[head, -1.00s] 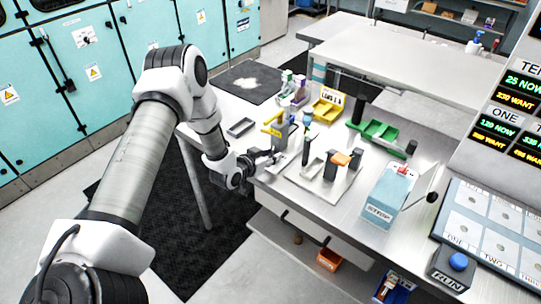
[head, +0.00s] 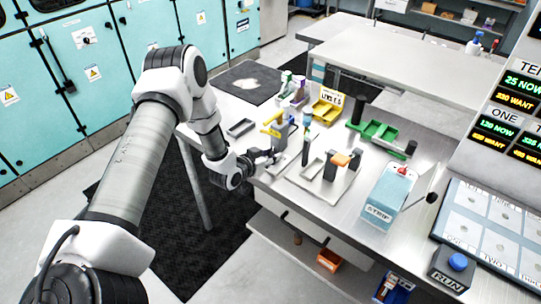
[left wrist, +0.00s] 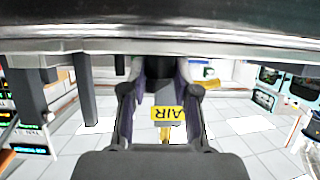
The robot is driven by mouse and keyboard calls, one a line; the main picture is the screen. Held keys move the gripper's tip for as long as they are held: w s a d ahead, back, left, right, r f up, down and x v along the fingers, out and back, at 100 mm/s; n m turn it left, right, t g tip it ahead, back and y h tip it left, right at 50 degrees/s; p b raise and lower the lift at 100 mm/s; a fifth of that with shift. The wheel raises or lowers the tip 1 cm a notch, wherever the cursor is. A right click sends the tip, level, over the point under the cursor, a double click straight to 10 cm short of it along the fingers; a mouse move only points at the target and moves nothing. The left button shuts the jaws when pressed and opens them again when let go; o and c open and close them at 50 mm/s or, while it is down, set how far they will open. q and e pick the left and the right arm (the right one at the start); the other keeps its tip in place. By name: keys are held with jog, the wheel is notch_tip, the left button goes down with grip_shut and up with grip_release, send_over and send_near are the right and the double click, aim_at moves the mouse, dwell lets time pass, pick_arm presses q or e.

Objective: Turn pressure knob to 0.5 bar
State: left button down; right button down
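A grey fixture (head: 283,134) with a yellow part on it stands near the left edge of the steel bench. A yellow AIR label (left wrist: 168,113) shows inverted between the fingers in the left wrist view. My left gripper (head: 273,156) is low at the bench edge, close in front of this fixture. In the left wrist view its two dark fingers (left wrist: 163,75) stand apart with a dark shape between their tips. I cannot tell whether they touch it. The pressure knob and its scale cannot be made out. My right gripper is not in view.
A RUN button box (head: 452,268) stands front right. Open floor lies left of the bench.

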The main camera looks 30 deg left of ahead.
pick_arm(q)
jog(key=c, duration=0.9)
grip_release()
jog(key=shift+w+a+r, duration=0.1)
jog(key=shift+w+r, duration=0.05)
jog(key=shift+r, duration=0.1)
jog(key=shift+o, duration=0.3)
jog(key=shift+f, duration=0.1)
jog(key=shift+s, duration=0.2)
jog(key=v, duration=1.1)
jog(key=shift+s, duration=0.4)
